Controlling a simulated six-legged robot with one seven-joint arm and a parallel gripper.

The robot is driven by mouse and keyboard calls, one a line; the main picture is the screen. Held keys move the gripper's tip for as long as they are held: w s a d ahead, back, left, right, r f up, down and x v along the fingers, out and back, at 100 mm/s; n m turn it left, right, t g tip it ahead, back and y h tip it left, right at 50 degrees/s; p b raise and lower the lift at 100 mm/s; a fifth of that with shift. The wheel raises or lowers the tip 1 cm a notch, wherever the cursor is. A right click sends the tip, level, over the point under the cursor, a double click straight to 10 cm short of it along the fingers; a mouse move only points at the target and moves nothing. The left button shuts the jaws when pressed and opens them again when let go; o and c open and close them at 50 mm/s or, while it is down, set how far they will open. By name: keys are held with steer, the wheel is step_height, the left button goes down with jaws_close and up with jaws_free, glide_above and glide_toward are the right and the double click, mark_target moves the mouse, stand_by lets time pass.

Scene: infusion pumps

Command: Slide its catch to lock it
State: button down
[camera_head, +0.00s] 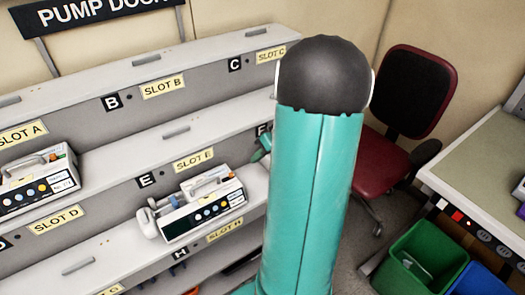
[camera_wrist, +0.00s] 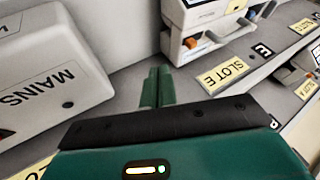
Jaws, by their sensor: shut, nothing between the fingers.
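A white pump (camera_head: 205,207) with a carry handle and a dark front with coloured buttons stands on the shelf just below the SLOT E label (camera_head: 194,159). A pale blue-grey rounded fitting (camera_head: 147,222) sits at its left side. In the wrist view, part of a white device (camera_wrist: 198,20) with a small orange part (camera_wrist: 191,43) shows at the top, near the SLOT E label (camera_wrist: 222,75). I cannot tell for certain which part is the catch. My gripper (camera_wrist: 157,87) is shut and empty, its green fingertips apart from the orange part. In the head view my arm hides the area behind it.
A white MAINS box (camera_wrist: 50,85) lies close left of my fingers in the wrist view. Another pump (camera_head: 38,182) stands at far left. The upper shelf (camera_head: 110,80) looks bare. A red chair (camera_head: 385,170), a green bin (camera_head: 425,255) and a desk (camera_head: 490,160) stand right.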

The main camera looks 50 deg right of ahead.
mark_target(231, 175)
steer(key=w+a+f, duration=0.2)
steer(key=a+f, duration=0.1)
steer(key=a, duration=0.2)
steer(key=shift+w, duration=0.35)
